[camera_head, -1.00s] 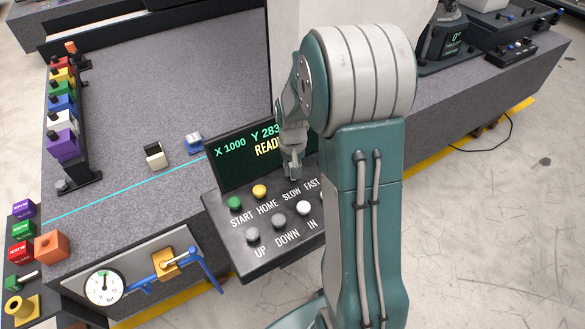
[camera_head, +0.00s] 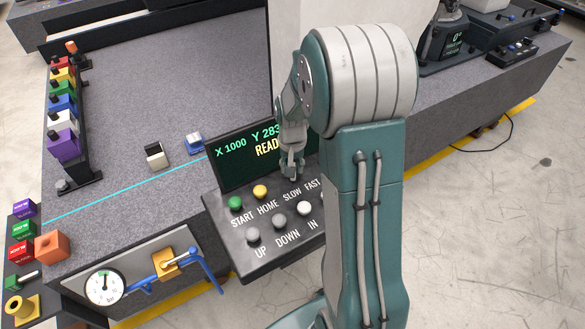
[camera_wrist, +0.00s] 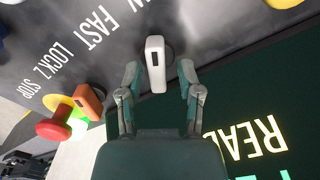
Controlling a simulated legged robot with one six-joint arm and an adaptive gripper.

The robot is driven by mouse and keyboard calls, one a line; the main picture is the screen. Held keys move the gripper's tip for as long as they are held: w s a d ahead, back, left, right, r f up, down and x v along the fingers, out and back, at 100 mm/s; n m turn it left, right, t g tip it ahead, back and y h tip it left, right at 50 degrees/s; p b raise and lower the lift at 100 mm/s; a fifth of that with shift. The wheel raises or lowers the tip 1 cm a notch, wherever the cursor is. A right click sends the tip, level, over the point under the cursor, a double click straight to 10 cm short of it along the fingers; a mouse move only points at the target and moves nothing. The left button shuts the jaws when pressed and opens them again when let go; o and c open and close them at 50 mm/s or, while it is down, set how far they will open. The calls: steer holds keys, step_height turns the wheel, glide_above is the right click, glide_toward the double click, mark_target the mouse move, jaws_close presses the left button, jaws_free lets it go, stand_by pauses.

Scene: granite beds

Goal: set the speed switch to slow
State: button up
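The speed switch (camera_wrist: 155,65) is a pale grey lever on the dark control panel, seen in the wrist view near the FAST label (camera_wrist: 97,28). It lies between the two fingers of my gripper (camera_wrist: 158,75), with a visible gap on each side. The gripper is open and holds nothing. In the head view my gripper (camera_head: 291,174) is over the panel, just above the SLOW label (camera_head: 292,194), and hides the switch. I cannot tell which setting the lever is at.
The display screen (camera_head: 240,158) stands right behind the gripper. Green START (camera_head: 235,203) and yellow HOME (camera_head: 260,192) buttons sit left of it, with grey buttons in front. In the wrist view, an orange lever (camera_wrist: 89,101) and a red knob (camera_wrist: 54,126) are at the left.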

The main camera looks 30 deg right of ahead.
steer(key=shift+s+f, duration=0.1)
step_height(320, 180, up, 12)
stand_by(0.6)
stand_by(0.4)
